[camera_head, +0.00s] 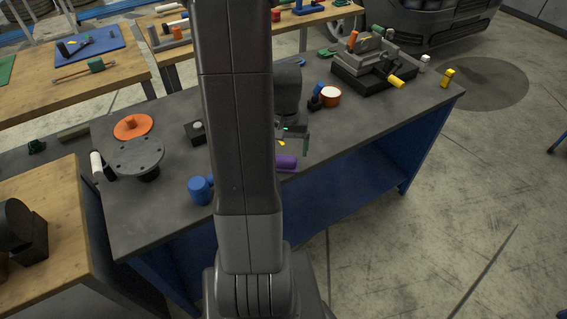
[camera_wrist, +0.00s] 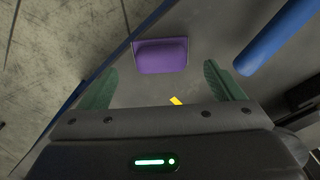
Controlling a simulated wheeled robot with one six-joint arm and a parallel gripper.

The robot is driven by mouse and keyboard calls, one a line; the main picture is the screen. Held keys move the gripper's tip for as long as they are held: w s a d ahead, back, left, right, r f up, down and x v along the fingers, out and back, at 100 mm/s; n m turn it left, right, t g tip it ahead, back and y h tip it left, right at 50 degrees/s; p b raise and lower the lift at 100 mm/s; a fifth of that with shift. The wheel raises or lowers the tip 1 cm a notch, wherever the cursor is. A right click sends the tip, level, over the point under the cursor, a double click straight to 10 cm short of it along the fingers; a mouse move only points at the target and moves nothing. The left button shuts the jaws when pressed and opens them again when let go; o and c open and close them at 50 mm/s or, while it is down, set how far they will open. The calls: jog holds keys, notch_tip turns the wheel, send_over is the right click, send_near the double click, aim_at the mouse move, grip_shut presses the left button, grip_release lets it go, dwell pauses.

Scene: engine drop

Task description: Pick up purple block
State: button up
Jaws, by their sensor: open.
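The purple block (camera_wrist: 161,55) lies on the dark grey bench top near its front edge in the wrist view. In the head view the purple block (camera_head: 286,162) is partly hidden behind my arm. My gripper (camera_wrist: 160,82) is open, with its two green fingers spread wide on either side below the block in the wrist view. Nothing is between the fingers; the block lies ahead of the fingertips. In the head view only part of my gripper (camera_head: 300,142) shows beside my arm, just above the block. I cannot tell its exact height over the bench.
A blue cylinder (camera_wrist: 275,35) lies right of the block in the wrist view. A small yellow piece (camera_wrist: 176,101) shows near my gripper. The grey bench (camera_head: 370,122) also holds a blue mug-shaped part (camera_head: 200,190), an orange disc (camera_head: 133,126) and a dark fixture (camera_head: 372,66). The bench's front edge is close.

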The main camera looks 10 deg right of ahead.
aim_at(285, 157)
jog(key=shift+w+f, duration=0.15)
jog(key=shift+f, duration=1.2)
jog(key=shift+w+f, duration=0.1)
jog(key=shift+f, duration=1.25)
jog(key=c, duration=1.1)
